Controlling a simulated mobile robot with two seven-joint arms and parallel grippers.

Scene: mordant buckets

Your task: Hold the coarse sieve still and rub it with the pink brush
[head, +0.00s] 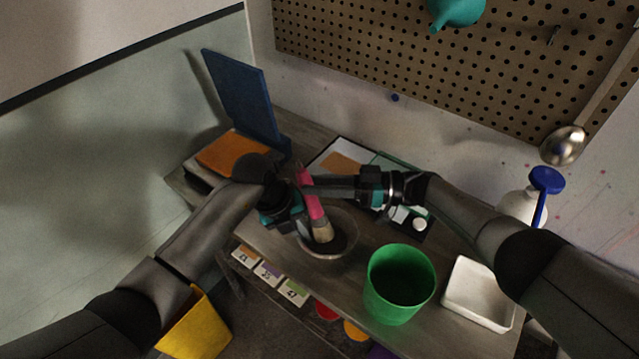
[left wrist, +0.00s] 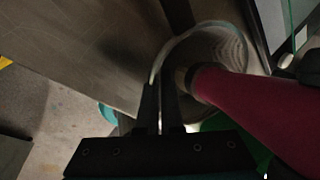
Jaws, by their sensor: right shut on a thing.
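The coarse sieve (head: 340,256) is a round, bowl-shaped thing with a pale rim on the bench. In the left wrist view its rim and ribbed inside (left wrist: 228,42) show. My left gripper (head: 303,232) is at the sieve's left side; in the left wrist view its fingers (left wrist: 160,88) are close together at the rim, with the rim running in at their tips. The pink brush (head: 311,200) stands slightly tilted, bristles down in the sieve; it also shows in the left wrist view (left wrist: 245,105). My right gripper (head: 308,189) is shut on its handle. Whether the bristles touch the mesh is unclear.
A green bucket (head: 399,288) stands close to the right of the sieve, with a white tray (head: 480,294) beyond. Numbered cards (head: 268,272) line the front edge. A yellow bucket (head: 197,325) is below. An orange stack (head: 234,152) and a blue panel (head: 240,95) are behind left.

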